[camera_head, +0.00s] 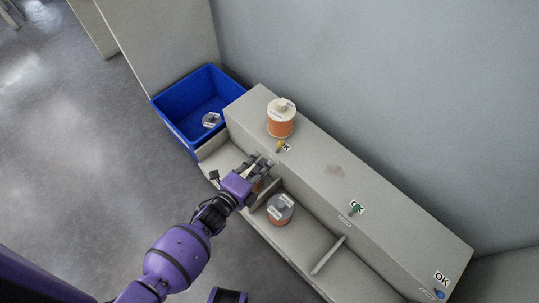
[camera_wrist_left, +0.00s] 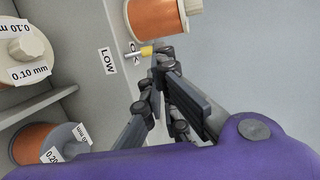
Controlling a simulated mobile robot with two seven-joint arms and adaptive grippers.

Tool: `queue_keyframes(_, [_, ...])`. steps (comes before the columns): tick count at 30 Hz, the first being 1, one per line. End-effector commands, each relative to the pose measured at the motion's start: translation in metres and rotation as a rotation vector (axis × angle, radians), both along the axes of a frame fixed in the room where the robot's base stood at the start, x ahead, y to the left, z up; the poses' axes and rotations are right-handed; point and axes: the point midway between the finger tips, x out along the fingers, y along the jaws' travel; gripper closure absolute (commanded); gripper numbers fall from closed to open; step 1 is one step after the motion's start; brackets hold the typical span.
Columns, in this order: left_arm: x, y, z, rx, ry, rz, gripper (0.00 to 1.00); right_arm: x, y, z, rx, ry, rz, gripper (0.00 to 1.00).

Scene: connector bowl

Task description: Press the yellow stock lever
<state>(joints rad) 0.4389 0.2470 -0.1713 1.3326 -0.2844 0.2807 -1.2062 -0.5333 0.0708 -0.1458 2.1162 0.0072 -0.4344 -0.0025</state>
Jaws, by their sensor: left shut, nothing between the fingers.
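The yellow stock lever (camera_head: 280,147) sticks out of the front of the long grey box (camera_head: 330,170), just below an orange spool (camera_head: 281,124) on its top. In the left wrist view the lever (camera_wrist_left: 146,50) shows as a short metal stem with a yellow tip beside a "LOW" label (camera_wrist_left: 108,62). My left gripper (camera_head: 265,160) is shut and empty. Its fingertips, also in the wrist view (camera_wrist_left: 158,72), are very close to the yellow tip; I cannot tell whether they touch. The right gripper is not in view.
A green lever (camera_head: 354,210) and a blue lever (camera_head: 439,294) sit farther right along the box. A spool (camera_head: 280,209) stands in the divided lower shelf; another spool (camera_wrist_left: 28,50) is partly behind my gripper. A blue bin (camera_head: 190,120) stands at the left end.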

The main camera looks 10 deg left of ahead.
Motion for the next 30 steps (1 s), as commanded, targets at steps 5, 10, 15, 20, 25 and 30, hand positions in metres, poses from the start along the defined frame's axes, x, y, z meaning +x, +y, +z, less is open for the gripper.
queue_keyframes(5, [-0.029, 0.012, 0.017, 0.0, -0.002, 0.001, 1.0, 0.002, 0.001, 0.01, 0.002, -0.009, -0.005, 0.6])
queue_keyframes(10, [-0.043, 0.017, 0.023, 0.0, -0.003, 0.0, 1.0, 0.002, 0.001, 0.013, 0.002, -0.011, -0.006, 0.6])
queue_keyframes(15, [-0.047, 0.019, 0.024, 0.0, -0.003, 0.0, 1.0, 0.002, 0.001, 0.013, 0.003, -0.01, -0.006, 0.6])
queue_keyframes(20, [-0.047, 0.019, 0.024, 0.0, -0.003, 0.0, 1.0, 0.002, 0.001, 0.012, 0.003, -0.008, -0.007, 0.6])
queue_keyframes(25, [-0.047, 0.019, 0.024, -0.001, -0.003, 0.0, 1.0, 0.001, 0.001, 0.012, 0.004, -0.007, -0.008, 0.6])
queue_keyframes(30, [-0.047, 0.019, 0.024, -0.001, -0.003, 0.0, 1.0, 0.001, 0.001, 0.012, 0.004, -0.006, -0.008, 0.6])
